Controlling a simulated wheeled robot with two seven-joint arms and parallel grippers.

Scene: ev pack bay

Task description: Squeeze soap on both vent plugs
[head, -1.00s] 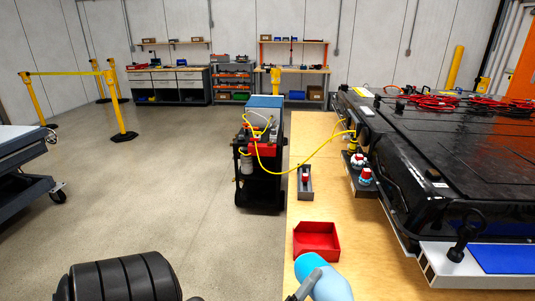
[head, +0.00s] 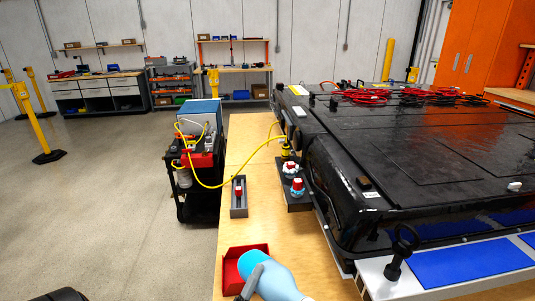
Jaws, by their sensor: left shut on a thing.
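Two red-and-white vent plugs, the far one (head: 291,169) and the near one (head: 298,187), stand on a grey bracket at the left side of the black battery pack (head: 400,145). A pale blue bottle (head: 278,283) with a brighter blue end (head: 252,262) is at the bottom of the head view, in front of the red bin. My left gripper (head: 251,283) is shut on this bottle, apart from the plugs; only a grey finger shows. My right gripper is not in view.
An open red bin (head: 234,270) lies on the wooden surface (head: 258,215). A grey holder (head: 239,208) with a red item stands beyond it. A yellow hose (head: 215,186) runs from the cart (head: 195,195) to the pack. A black clamp-like fitting (head: 400,255) stands at right.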

